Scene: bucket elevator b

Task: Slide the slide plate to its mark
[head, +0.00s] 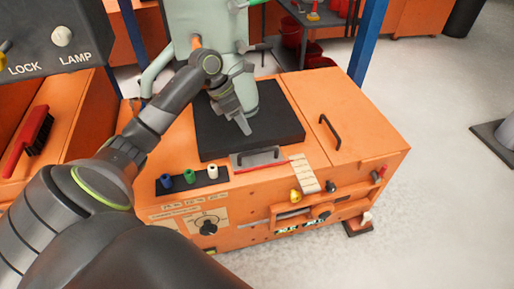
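A small grey metal plate with a dark handle (258,158) sits at the front edge of the orange cabinet's top, with a red area along it; I take it for the slide plate. A cream strip with tick lines (305,174) lies just right of it. I cannot tell which line is the mark. My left gripper (244,128) points down over the black mat, behind the plate and apart from it in the picture. Its fingers look close together, but their gap is unclear and nothing shows held. My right gripper is out of view.
The orange cabinet (345,115) has a black mat (285,125) and a pale green machine (190,20) on top. Blue, green and white pegs (189,176) stand front left. A dial (208,227) and yellow knob (295,195) are on the front. A red brush (30,135) lies left.

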